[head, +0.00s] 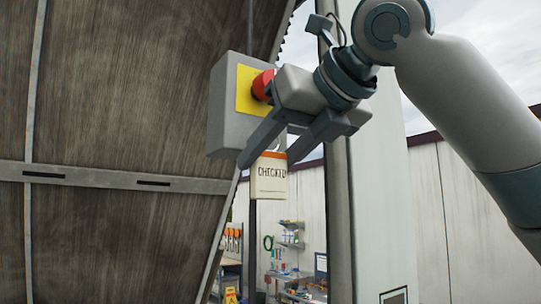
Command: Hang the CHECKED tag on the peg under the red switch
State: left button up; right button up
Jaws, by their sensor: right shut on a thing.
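The red switch (262,85) is a round red button on a yellow plate (247,92) on the front of a grey box (218,118). The CHECKED tag (269,180) is cream with an orange top band and dark lettering, and it hangs upright below the box. My right gripper (268,157) is shut on the tag at its top, in front of the box's lower right part. The gripper's body covers part of the switch. I cannot make out the peg; the gripper may hide it. My left gripper is not in view.
A brown panel (110,100) with a grey metal rail (100,177) fills the left. A grey post (340,215) stands right of the tag. Open air lies below the tag.

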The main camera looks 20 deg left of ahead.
dwell(0.3)
jog(key=o, duration=1.1)
jog(key=shift+s+d, duration=0.1)
jog(key=shift+s+d+r+b, duration=0.2)
jog(key=shift+s+d+b, duration=0.1)
jog(key=shift+d+b, duration=0.15)
jog(key=shift+b+v, duration=2.4)
jog(key=shift+v, duration=5.65)
jog(key=shift+f, duration=0.1)
